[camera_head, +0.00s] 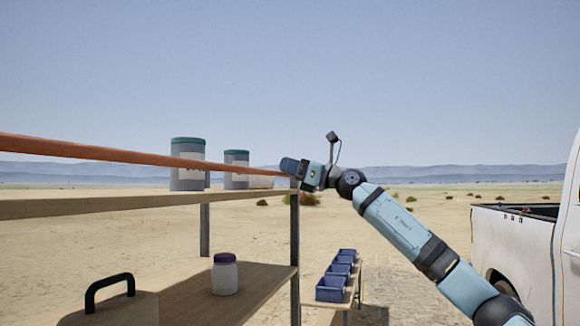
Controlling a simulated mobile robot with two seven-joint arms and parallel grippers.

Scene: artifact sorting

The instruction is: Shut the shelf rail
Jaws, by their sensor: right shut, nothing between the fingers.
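The shelf rail (118,154) is an orange-brown bar running along the front of the upper shelf (120,204), a little above the board. Its far end meets the shelf's corner post (295,250). My right gripper (286,166) is shut and empty at the rail's far end, by the top of the post. I cannot tell whether it touches the rail. My left gripper is not in view.
Two grey canisters with green lids (187,166) (236,170) stand on the upper shelf behind the rail. A white jar with a purple lid (225,275) and a black-handled case (115,305) are below. Blue bins (331,289) stand beyond; a white pickup (520,240) is at right.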

